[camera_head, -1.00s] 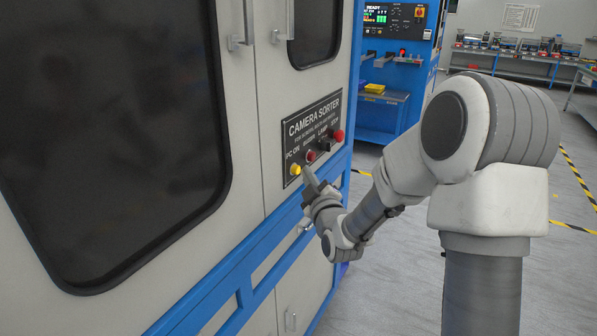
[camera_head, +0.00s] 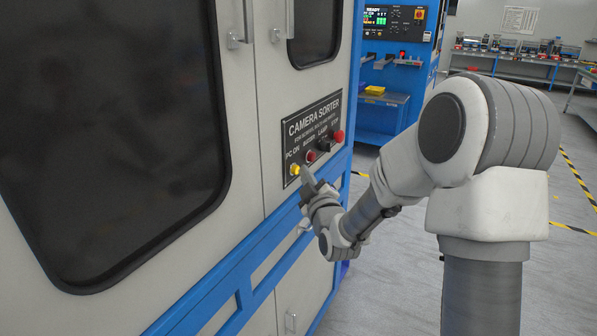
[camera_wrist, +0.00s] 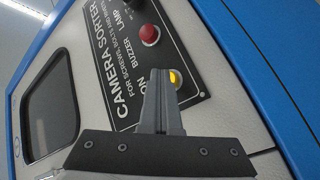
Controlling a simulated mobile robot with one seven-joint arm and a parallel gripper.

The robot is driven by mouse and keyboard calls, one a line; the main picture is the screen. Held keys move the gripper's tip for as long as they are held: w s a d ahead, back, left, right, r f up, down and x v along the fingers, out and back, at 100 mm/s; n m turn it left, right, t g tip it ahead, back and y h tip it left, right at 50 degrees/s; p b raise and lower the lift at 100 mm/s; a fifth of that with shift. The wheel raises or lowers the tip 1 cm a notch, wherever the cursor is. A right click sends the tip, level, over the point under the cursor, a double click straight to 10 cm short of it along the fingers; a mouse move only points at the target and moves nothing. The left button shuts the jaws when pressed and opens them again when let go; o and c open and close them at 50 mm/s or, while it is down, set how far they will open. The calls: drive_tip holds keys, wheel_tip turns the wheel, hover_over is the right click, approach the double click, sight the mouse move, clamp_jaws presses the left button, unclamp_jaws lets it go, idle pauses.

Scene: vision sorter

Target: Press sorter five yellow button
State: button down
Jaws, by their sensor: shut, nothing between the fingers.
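The yellow button (camera_head: 295,169) sits at the lower left of the black CAMERA SORTER panel (camera_head: 313,124), under the label "PC ON". It also shows in the wrist view (camera_wrist: 175,78), lit-looking, just right of my fingertips. My gripper (camera_head: 305,171) is shut and empty, its tip close to the yellow button in the head view. In the wrist view my gripper (camera_wrist: 159,72) points up at the panel beside the button and hides part of the label. I cannot tell whether the tip touches the button.
A red button (camera_head: 311,156), a black knob (camera_head: 324,145) and another red button (camera_head: 338,136) follow along the panel. The cabinet has a blue frame and dark windows (camera_head: 110,120). A blue machine (camera_head: 395,90) stands behind. Open floor lies at the right.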

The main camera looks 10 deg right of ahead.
drive_tip(key=shift+s+d+b, duration=0.35)
drive_tip(key=shift+s+d, duration=0.15)
drive_tip(key=shift+d, duration=0.1)
drive_tip(key=s+d, duration=0.1)
drive_tip(key=d, duration=0.1)
drive_tip(key=s+d+b, duration=0.1)
drive_tip(key=s+d, duration=0.1)
idle(0.4)
idle(0.5)
drive_tip(key=s+m+g+h, duration=0.2)
drive_tip(key=s+m+g, duration=0.9)
drive_tip(key=s, duration=2.2)
drive_tip(key=shift+s+a+f+g+h, duration=0.25)
drive_tip(key=shift+a+g, duration=0.2)
drive_tip(key=shift+g, duration=0.55)
drive_tip(key=c, duration=1.6)
unclamp_jaws()
